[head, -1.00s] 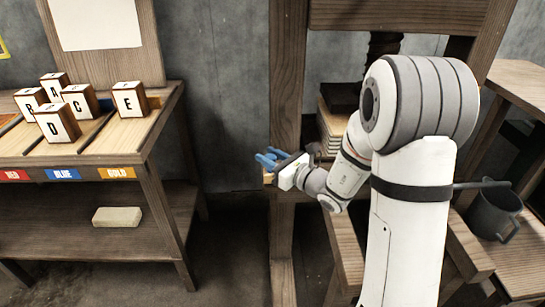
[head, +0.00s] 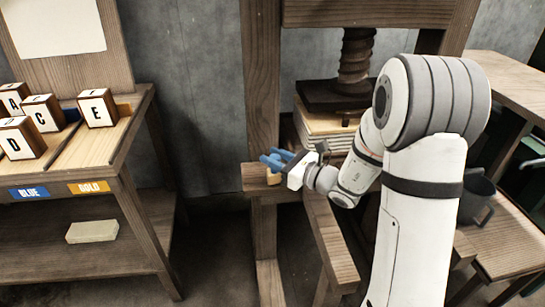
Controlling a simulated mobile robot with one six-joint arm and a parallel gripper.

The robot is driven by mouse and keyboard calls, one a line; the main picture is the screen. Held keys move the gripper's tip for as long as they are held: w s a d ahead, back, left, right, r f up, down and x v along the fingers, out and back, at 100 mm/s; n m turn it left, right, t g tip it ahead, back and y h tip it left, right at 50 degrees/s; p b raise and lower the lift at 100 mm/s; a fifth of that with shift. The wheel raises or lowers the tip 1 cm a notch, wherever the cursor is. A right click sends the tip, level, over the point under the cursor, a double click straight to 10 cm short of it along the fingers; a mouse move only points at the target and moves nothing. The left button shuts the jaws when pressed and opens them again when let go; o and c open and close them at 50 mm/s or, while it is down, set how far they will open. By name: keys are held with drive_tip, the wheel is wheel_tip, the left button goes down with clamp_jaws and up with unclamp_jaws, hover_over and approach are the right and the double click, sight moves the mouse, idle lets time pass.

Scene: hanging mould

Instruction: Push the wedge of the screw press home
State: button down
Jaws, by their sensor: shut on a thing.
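The wooden screw press shows in the head view, with its dark screw (head: 356,58) bearing on a dark plate (head: 336,95). A stack of pale sheets or boards (head: 325,130) lies under the plate. My gripper (head: 273,161), with blue fingers, is at the left post (head: 262,95) of the press, just above a wooden ledge.
At left is a bench with lettered blocks (head: 97,108) above coloured labels; a pale block (head: 92,232) lies on its lower shelf. A grey mug-like vessel (head: 478,195) stands at right, partly behind my arm. Floor between bench and press is clear.

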drive_tip(key=c, duration=1.3)
unclamp_jaws()
drive_tip(key=shift+w+d, duration=0.15)
drive_tip(key=shift+d, duration=0.3)
drive_tip(key=shift+o, duration=1.1)
drive_tip(key=shift+a, duration=0.2)
drive_tip(key=p+v, duration=0.1)
drive_tip(key=v, duration=0.7)
drive_tip(key=shift+a, duration=0.1)
